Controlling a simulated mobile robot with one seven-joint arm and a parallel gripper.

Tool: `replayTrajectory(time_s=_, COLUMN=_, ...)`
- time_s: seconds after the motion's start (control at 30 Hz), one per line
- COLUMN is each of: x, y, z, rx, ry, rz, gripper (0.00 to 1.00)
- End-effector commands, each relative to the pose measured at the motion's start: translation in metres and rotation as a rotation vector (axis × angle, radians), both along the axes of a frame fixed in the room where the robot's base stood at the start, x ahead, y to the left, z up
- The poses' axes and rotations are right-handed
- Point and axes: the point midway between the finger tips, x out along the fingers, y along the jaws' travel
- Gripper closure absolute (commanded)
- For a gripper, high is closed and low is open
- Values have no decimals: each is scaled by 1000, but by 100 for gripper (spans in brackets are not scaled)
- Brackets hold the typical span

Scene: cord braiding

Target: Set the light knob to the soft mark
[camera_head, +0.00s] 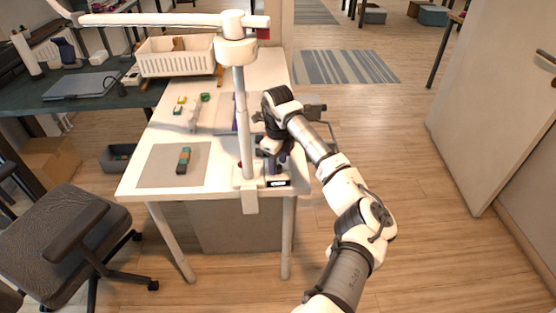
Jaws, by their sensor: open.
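A white lamp post (241,115) stands at the table's front right edge, with a long white arm reaching left across the top. Its pale base (246,182) is on the tabletop. A small dark panel with a light strip (278,183) sits just right of the base. My gripper (274,166) points down just behind and above this panel, close to the post. Its jaws are open, but the fingertips are small and partly dark. I cannot make out the light knob or the soft mark; the gripper may cover them.
The white table (221,180) carries a grey mat (157,174) with a green and brown piece (184,160), small coloured pieces behind (205,97), and a white basket (177,57). An office chair (55,228) stands at left. Floor to the right is clear.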

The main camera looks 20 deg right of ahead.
Motion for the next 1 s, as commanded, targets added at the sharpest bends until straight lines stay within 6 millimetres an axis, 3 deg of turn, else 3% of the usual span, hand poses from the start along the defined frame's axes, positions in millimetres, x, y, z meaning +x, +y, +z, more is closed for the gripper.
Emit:
replayTrajectory(time_s=0.4, x=0, y=0, z=-9, rx=0, ry=0, rz=0, gripper=56)
replayTrajectory(time_s=0.73, x=0, y=0, z=-8, rx=0, ry=0, rz=0, gripper=100)
replayTrajectory(time_s=1.0, x=0, y=0, z=-8, rx=-1, ry=2, rz=-26, gripper=100)
